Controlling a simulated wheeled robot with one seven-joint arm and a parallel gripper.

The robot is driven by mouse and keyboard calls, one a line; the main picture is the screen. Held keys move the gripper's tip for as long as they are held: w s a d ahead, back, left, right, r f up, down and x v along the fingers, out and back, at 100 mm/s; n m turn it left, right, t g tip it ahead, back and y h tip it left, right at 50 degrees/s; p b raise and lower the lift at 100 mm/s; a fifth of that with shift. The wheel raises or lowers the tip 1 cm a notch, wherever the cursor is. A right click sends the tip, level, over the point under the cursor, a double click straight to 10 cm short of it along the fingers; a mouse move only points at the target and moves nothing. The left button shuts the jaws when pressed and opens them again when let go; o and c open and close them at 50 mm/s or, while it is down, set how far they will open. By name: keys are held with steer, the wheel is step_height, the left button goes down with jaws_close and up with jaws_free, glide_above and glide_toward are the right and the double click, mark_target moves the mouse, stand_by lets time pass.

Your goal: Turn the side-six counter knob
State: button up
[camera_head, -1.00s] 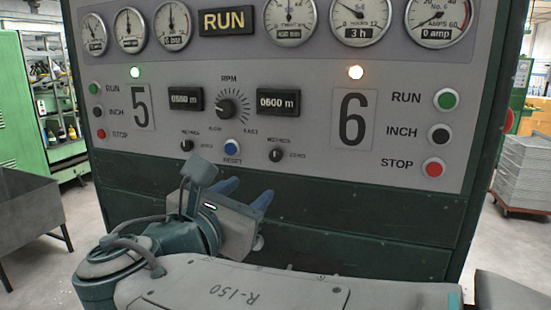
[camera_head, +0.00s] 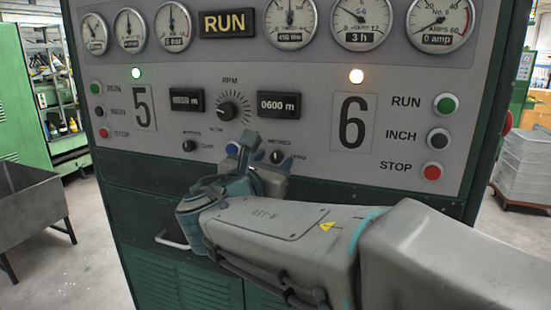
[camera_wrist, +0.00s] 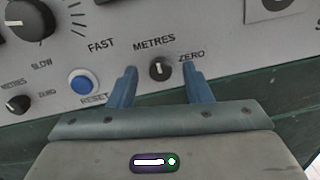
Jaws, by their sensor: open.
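The side-six counter knob (camera_head: 277,157) is a small black knob with a white pointer line, marked METRES and ZERO, below the 0600 m counter (camera_head: 283,103). In the wrist view the knob (camera_wrist: 159,69) shows between the two blue fingers of my gripper (camera_wrist: 158,88). The fingers are spread apart, one to each side of the knob, and hold nothing. I cannot tell how far the fingertips are from the panel. In the head view my gripper (camera_head: 262,160) is in front of the panel at the knob, partly hidden by my wrist.
The blue RESET button (camera_wrist: 83,81) is just left of my left finger. The large RPM dial (camera_head: 233,107) is up and left. A similar small knob (camera_head: 189,146) serves side five. RUN (camera_head: 446,104), INCH (camera_head: 438,139) and STOP (camera_head: 432,171) buttons are at right.

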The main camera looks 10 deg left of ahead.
steer(key=shift+w, duration=0.1)
jaws_close()
steer(key=shift+f+m+b, duration=0.1)
steer(key=shift+m+b, duration=0.2)
steer(key=shift+b, duration=0.15)
steer(key=m+b, duration=0.1)
steer(key=b, duration=0.1)
steer(key=m+b, duration=0.2)
steer(key=b, duration=0.1)
steer(key=shift+d+f, duration=0.1)
steer(key=shift+f, duration=0.15)
steer(key=m+b, duration=0.4)
steer(key=b, duration=0.1)
steer(key=shift+m, duration=0.4)
steer(key=m+b, duration=0.5)
steer(key=shift+r+y, duration=0.1)
steer(key=shift+y, duration=0.2)
steer(key=shift+r+m+b, duration=0.15)
steer(key=shift+m+b, duration=1.5)
steer(key=shift+m, duration=0.35)
